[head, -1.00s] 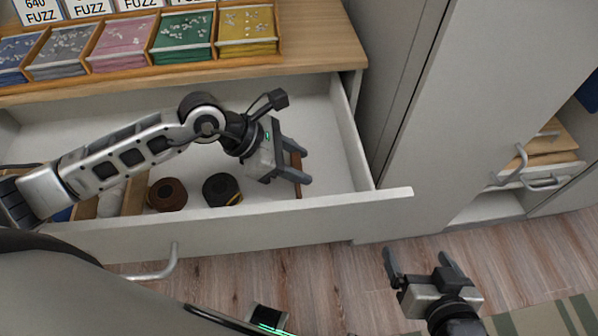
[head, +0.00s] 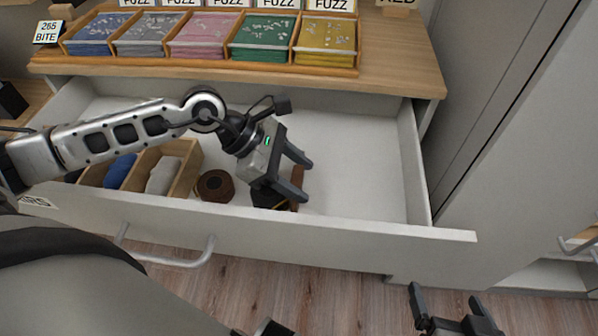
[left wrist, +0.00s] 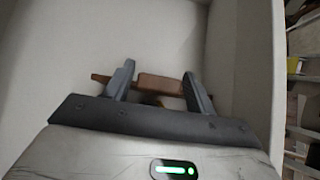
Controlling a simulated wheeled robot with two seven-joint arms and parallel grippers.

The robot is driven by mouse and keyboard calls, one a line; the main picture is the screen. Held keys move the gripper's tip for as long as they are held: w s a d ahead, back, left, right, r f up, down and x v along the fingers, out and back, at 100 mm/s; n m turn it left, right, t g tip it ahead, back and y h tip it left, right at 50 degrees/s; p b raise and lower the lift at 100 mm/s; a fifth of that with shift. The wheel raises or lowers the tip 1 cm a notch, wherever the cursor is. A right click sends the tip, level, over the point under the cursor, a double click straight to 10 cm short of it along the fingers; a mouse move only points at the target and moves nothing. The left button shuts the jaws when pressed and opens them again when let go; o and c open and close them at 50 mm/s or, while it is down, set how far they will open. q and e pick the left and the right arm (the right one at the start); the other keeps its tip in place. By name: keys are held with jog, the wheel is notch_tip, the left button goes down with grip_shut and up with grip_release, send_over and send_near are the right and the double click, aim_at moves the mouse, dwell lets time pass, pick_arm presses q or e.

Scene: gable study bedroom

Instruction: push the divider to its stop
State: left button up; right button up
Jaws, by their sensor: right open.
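The divider (head: 297,184) is a thin reddish-brown wooden strip standing in the open white drawer (head: 365,185). It shows in the left wrist view (left wrist: 160,85) as a bar across the fingers, running past the left finger. My left gripper (head: 304,179) is inside the drawer at the divider, with its fingers apart; whether they touch it I cannot tell. A dark roll (head: 262,197) with a yellow band sits just left of the divider, partly hidden by the gripper; a gap between them is not clear. My right gripper (head: 445,297) is open and empty, outside the drawer front.
A brown roll (head: 215,186) lies left of the dark roll. A wooden compartment box (head: 187,170) holds a blue and a pale item. The drawer floor right of the divider is clear. A tray of coloured packets (head: 205,65) stands on the top above; a grey cabinet (head: 520,130) is at right.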

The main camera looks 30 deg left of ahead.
pick_arm(q)
jog(key=shift+o, duration=0.6)
jog(key=shift+a+r, duration=0.2)
jog(key=shift+a, duration=0.05)
jog(key=p+v, duration=0.3)
jog(key=v, duration=1.2)
jog(key=shift+r, duration=0.2)
pick_arm(e)
jog(key=shift+w+d+r, duration=0.1)
jog(key=shift+r, duration=0.55)
pick_arm(q)
jog(key=shift+s, duration=0.1)
jog(key=shift+r, duration=0.1)
pick_arm(e)
jog(key=shift+r, duration=0.1)
